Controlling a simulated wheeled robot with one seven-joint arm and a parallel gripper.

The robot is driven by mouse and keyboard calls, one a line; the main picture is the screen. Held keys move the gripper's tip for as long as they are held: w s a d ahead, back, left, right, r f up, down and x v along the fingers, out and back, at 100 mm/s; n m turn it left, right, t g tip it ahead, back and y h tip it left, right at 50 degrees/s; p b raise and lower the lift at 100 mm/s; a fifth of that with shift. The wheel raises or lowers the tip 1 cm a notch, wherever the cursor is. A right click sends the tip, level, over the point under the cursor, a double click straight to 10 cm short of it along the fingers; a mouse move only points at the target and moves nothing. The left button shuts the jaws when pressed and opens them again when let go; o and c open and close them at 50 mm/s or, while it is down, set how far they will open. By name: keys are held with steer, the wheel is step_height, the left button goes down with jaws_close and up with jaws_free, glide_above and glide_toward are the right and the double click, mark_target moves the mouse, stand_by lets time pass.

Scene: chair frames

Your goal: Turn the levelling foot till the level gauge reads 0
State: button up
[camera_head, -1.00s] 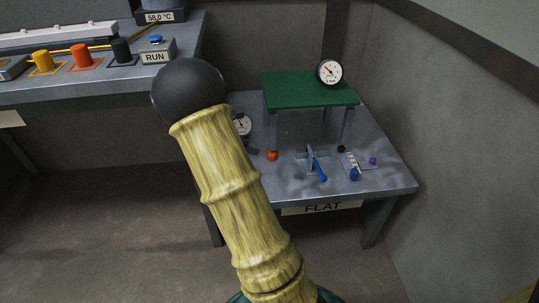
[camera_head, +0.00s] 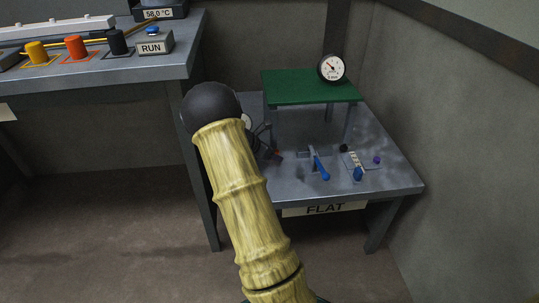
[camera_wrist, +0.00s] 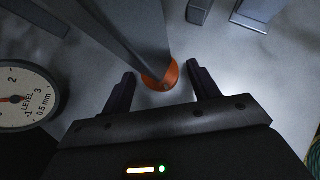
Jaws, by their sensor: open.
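The orange levelling foot (camera_wrist: 161,78) is at the bottom of a grey leg in the wrist view. My gripper (camera_wrist: 161,82) is open, with one dark finger on each side of the foot and gaps between. In the head view my gripper (camera_head: 270,150) is a small dark shape at the orange foot, mostly hidden behind my arm. The green-topped stand (camera_head: 300,88) rests over the foot.
Another round dial (camera_head: 332,68) sits on the green top's back right. Walls close the back and right. A RUN button box (camera_head: 154,43) is on the left bench.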

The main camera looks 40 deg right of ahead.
steer(key=c, duration=1)
steer(key=shift+o, duration=0.2)
steer(key=shift+s+f+n+t+b, duration=0.15)
steer(key=shift+n+t+b, duration=0.25)
steer(key=shift+b, duration=0.4)
